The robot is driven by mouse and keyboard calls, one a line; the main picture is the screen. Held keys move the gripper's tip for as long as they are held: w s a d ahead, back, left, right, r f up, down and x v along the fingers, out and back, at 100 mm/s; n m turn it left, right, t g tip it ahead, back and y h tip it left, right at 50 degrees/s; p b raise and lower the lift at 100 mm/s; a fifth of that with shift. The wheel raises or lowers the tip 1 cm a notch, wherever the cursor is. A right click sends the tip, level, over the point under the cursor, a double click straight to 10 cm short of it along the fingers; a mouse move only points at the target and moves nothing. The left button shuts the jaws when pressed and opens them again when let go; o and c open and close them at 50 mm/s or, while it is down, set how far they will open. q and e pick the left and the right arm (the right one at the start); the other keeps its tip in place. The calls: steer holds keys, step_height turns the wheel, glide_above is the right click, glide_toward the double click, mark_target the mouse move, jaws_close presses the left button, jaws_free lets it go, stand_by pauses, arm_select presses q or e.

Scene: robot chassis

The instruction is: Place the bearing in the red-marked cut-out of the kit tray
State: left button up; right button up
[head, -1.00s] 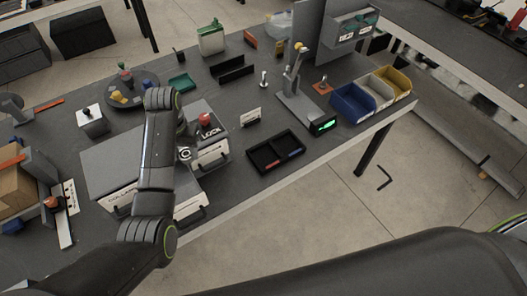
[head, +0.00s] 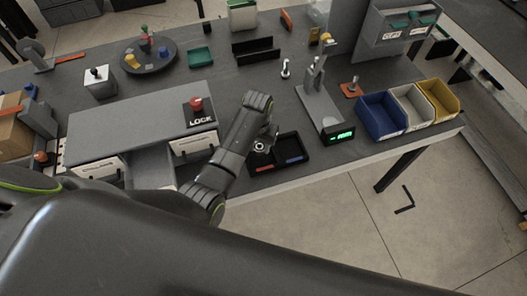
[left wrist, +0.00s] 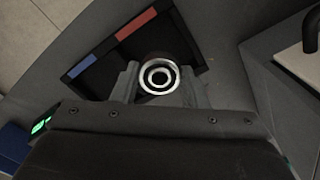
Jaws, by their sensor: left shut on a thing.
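The bearing (left wrist: 158,68) is a shiny silver ring with a dark band, held between the fingers of my left gripper (left wrist: 160,88). In the head view the bearing (head: 259,147) shows small at the tip of my left gripper (head: 262,142), over the left part of the kit tray. The kit tray (head: 291,146) is black with two compartments, one with a red strip (head: 264,169), the other with a blue strip (head: 294,160). In the left wrist view the bearing appears beside the red strip (left wrist: 137,24); its height over the tray is unclear. My right gripper is not in view.
A grey cabinet with a red LOCK button (head: 196,104) stands left of the tray. A stand with a green display (head: 339,135) is close on the right, then blue (head: 380,117), white and yellow bins. A black slotted rack (head: 255,52) stands behind.

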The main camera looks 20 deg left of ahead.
mark_target(260, 159)
arm_select(q)
steer(key=shift+f, duration=0.65)
steer(key=shift+w+f, duration=0.1)
steer(key=shift+f, duration=1.9)
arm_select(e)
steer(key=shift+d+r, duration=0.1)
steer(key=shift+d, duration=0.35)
arm_select(q)
steer(key=shift+d, duration=0.1)
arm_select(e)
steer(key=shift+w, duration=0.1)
arm_select(q)
steer(key=shift+f, duration=0.15)
steer(key=o, duration=0.7)
